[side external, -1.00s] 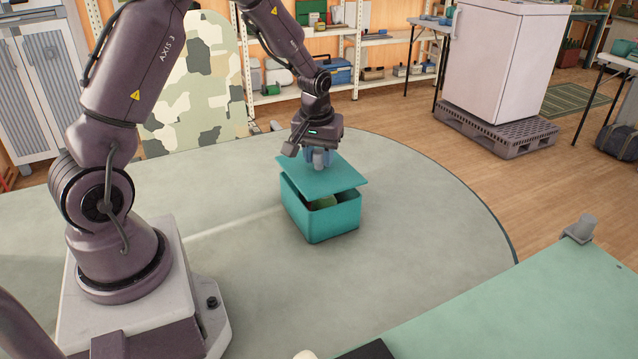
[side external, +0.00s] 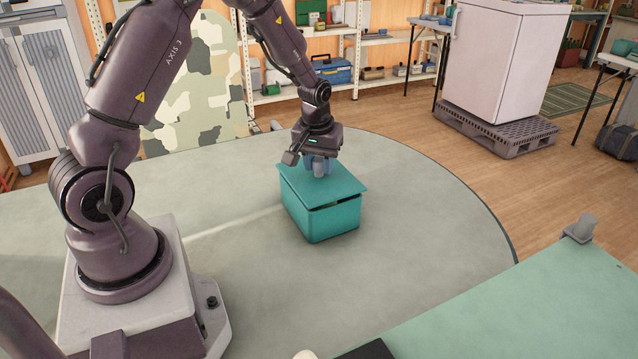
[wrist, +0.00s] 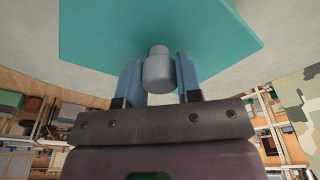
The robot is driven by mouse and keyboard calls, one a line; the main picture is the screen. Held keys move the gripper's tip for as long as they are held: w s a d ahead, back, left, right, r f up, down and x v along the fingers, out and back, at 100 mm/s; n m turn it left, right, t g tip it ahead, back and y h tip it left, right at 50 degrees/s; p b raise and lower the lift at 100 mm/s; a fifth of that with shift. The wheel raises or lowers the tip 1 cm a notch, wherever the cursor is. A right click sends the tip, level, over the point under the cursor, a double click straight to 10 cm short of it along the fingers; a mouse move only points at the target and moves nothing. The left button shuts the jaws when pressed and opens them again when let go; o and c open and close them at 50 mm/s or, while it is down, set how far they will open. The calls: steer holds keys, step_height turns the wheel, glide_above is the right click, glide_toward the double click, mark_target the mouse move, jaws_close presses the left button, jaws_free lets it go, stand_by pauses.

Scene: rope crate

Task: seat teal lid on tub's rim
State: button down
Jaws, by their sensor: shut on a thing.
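The teal tub (side external: 320,220) stands on the grey-green round table. The teal lid (side external: 345,186) lies over the tub's top, slightly tilted, with a narrow dark gap showing under its front right edge. My gripper (side external: 319,168) is above the lid, shut on its grey knob. In the wrist view my gripper's blue fingers (wrist: 159,78) close on both sides of the grey knob (wrist: 159,75), and the teal lid (wrist: 100,30) fills the top. The tub's inside is almost wholly hidden by the lid.
The round table (side external: 420,200) is clear around the tub. A green table (side external: 520,310) with a grey fixture (side external: 580,229) at its edge is at the lower right. A dark object (side external: 368,350) lies at the bottom edge.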

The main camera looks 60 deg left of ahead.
steer(key=shift+f, duration=0.7)
stand_by(0.6)
steer(key=c, duration=0.7)
jaws_free()
steer(key=r, duration=0.4)
steer(key=s+d+r, duration=0.1)
steer(key=r, duration=0.7)
steer(key=shift+s+d+r, duration=0.15)
steer(key=shift+d+r, duration=0.05)
steer(key=shift+r, duration=0.2)
steer(key=s+d+r+m+t, duration=0.1)
steer(key=s+d+r+m, duration=0.2)
steer(key=s+d, duration=0.2)
steer(key=s+d+r+m+t+h, duration=0.1)
steer(key=s+d+r+m+t, duration=0.1)
steer(key=s+d, duration=0.4)
steer(key=s+d+r+m+t, duration=0.1)
steer(key=s+d+r+m, duration=0.3)
steer(key=s+d+r, duration=0.1)
steer(key=shift+s+d+r, duration=0.35)
steer(key=shift+s+r, duration=0.3)
steer(key=shift+r, duration=0.1)
